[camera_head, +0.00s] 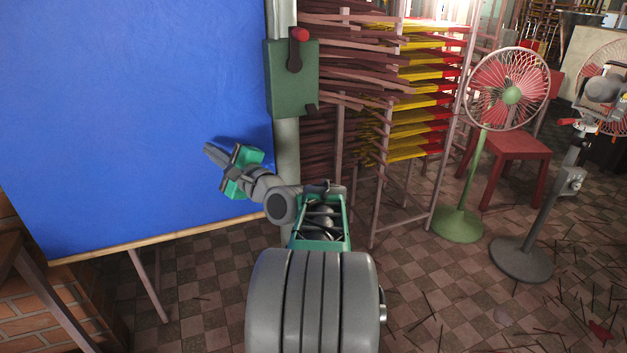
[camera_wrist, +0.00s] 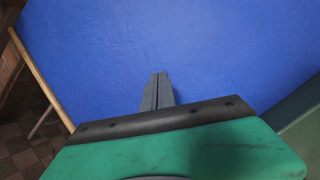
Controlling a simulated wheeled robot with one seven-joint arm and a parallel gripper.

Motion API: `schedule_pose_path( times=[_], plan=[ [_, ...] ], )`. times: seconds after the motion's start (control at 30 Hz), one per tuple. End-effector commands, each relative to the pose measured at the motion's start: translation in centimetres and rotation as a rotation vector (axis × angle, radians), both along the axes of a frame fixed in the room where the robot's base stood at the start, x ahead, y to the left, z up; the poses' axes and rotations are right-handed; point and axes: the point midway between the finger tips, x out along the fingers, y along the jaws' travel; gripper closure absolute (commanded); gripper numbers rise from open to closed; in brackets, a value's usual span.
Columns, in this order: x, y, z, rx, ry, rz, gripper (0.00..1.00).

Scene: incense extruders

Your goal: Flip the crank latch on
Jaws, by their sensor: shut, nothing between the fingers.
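The crank latch (camera_head: 295,49) is a dark lever with a red knob (camera_head: 300,35) at its upper end. It is mounted on the front of a green box (camera_head: 292,91) fixed to a pale upright post, and it points up. My gripper (camera_head: 208,148) is below and to the left of the box, in front of the blue panel and apart from the latch. In the wrist view my gripper (camera_wrist: 158,80) has its two fingers together with nothing between them, against the blue panel. The latch does not show in the wrist view.
A large blue panel (camera_head: 130,110) with a wooden lower edge fills the left side. Racks of incense sticks (camera_head: 420,100) stand right of the post. A green-based fan (camera_head: 511,95) and a red table (camera_head: 515,150) are farther right. The tiled floor between is partly open.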

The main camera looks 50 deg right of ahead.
Motion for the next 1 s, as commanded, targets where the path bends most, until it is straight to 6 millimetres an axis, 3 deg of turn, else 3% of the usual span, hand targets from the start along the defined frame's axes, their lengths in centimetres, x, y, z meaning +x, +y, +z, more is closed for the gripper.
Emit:
schedule_pose_path(
  times=[0.03,0.1,0.2,0.3,0.4,0.77,1.0],
  plan=[
    [-2.2,-3.9,-4.7,0.142,-0.110,-0.042,1.00],
    [-5.9,-8.5,-6.1,0.347,-0.294,-0.065,1.00],
    [-11.7,-13.4,-7.5,0.572,-0.530,-0.059,1.00],
    [-16.1,-16.2,-8.3,0.711,-0.692,-0.034,1.00],
    [-18.3,-17.3,-8.2,0.771,-0.769,-0.014,1.00],
    [-18.4,-17.5,-7.5,0.783,-0.779,-0.010,1.00],
    [-16.4,-18.6,-5.3,0.785,-0.775,-0.008,1.00]
  ],
)
